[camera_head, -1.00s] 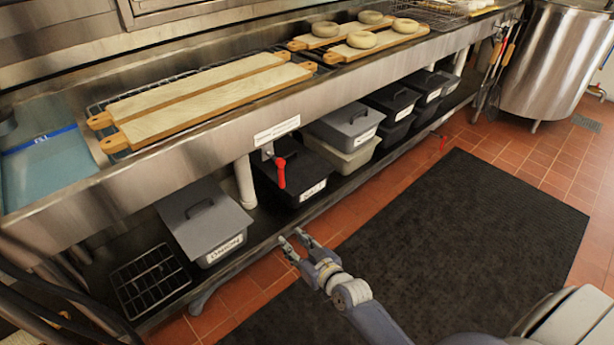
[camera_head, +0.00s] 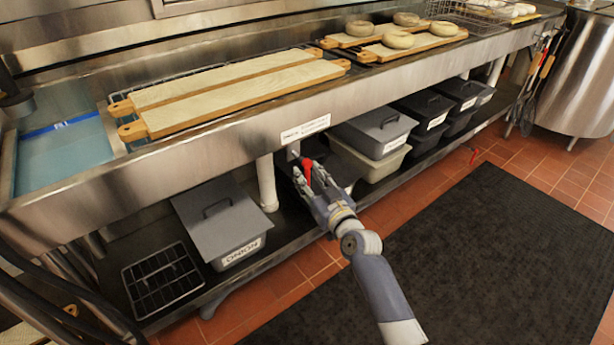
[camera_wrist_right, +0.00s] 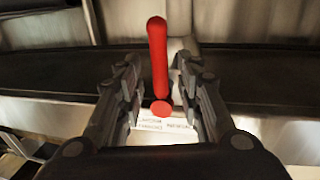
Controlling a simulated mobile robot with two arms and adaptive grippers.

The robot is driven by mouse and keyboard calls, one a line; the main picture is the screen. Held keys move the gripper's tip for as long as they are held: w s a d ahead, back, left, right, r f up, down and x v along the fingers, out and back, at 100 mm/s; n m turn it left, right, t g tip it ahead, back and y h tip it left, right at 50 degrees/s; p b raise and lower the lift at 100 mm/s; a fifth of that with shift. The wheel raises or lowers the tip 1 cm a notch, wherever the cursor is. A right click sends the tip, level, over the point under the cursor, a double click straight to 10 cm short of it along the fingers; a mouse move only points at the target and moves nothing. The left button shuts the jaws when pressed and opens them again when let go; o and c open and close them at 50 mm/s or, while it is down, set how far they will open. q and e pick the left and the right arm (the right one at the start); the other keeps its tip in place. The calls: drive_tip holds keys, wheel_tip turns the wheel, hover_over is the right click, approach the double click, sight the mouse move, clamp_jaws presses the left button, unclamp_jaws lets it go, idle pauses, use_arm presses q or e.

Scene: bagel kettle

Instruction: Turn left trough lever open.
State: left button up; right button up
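The red left trough lever (camera_head: 307,169) hangs from a valve under the front of the steel trough (camera_head: 215,150), below a white label. My right gripper (camera_head: 311,178) is at the lever with its fingers apart. In the right wrist view the red lever (camera_wrist_right: 158,60) shows between the two open fingers of the right gripper (camera_wrist_right: 157,75), with visible gaps on both sides. In the head view the fingers partly hide the lever. My left gripper is in neither view.
A lower shelf holds a grey ONION bin (camera_head: 222,228), a wire rack (camera_head: 162,280) and several lidded bins farther right. Wooden boards (camera_head: 235,92) lie over the trough. A black mat (camera_head: 470,260) covers the floor.

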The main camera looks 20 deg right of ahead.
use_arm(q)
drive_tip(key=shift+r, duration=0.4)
use_arm(e)
drive_tip(key=shift+w+a, duration=0.1)
drive_tip(key=shift+w, duration=0.55)
clamp_jaws()
